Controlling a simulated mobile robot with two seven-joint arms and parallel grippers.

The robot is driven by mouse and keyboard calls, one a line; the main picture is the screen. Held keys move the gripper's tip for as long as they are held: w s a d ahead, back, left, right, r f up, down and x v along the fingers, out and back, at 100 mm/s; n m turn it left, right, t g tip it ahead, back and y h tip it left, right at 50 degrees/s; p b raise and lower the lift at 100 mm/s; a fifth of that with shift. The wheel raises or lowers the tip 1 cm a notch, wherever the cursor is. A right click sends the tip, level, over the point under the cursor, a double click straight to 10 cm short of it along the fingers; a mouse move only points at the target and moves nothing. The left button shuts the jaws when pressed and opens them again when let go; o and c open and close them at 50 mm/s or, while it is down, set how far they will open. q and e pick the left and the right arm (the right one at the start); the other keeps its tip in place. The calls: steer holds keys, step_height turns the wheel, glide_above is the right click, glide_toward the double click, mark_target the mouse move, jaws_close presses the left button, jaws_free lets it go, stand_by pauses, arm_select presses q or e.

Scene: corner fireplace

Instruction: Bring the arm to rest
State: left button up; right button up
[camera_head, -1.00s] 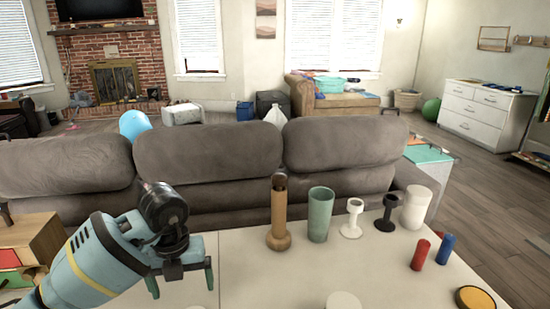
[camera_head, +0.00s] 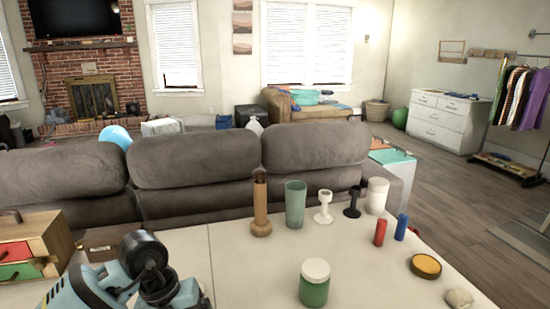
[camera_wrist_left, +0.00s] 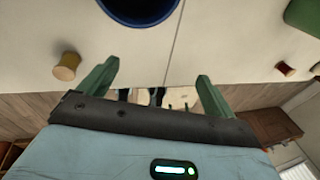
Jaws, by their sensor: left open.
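My left arm comes in at the bottom left of the head view, low at the table's near edge, with its gripper (camera_head: 204,302) partly cut off by the frame. In the left wrist view the two green fingers of the left gripper (camera_wrist_left: 157,84) stand wide apart with nothing between them. The white table (camera_head: 235,262) lies beside and beyond the arm. My right gripper is not in view.
A green jar (camera_head: 314,285) with a white lid stands right of the arm. A wooden mill (camera_head: 261,205), green tumbler (camera_head: 295,205), small goblets and cylinders stand farther back. A drawer box (camera_head: 30,250) is at left. A blue round container (camera_wrist_left: 138,8) is near the wrist.

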arm_select(q)
steer(key=s+d+r+n+h+p, duration=0.1)
steer(key=s+d+r+h+p, duration=0.1)
steer(key=s+d+h, duration=0.5)
steer(key=s+d+r+n+h+p, duration=0.1)
steer(key=s+d+h, duration=0.3)
steer(key=d+h, duration=0.4)
steer(key=s+a+f+n+t+y+p, duration=0.2)
steer(key=a+f+n+t+y, duration=0.2)
steer(key=a+n+t+y, duration=0.55)
steer(key=s+a+f+n+t+y+p, duration=0.3)
steer(key=n+t, duration=0.4)
steer(key=n, duration=0.8)
steer(key=s+a+f+n+g+y, duration=0.1)
steer(key=s+a+f+n+g, duration=0.1)
steer(key=s+f, duration=0.4)
steer(key=s+a+f+n+g+y, duration=0.2)
steer(key=s+f+g, duration=0.3)
steer(key=s, duration=0.5)
steer(key=shift+s+a+f+n, duration=0.2)
steer(key=shift+a+f+n, duration=0.3)
steer(key=shift+a+n, duration=0.25)
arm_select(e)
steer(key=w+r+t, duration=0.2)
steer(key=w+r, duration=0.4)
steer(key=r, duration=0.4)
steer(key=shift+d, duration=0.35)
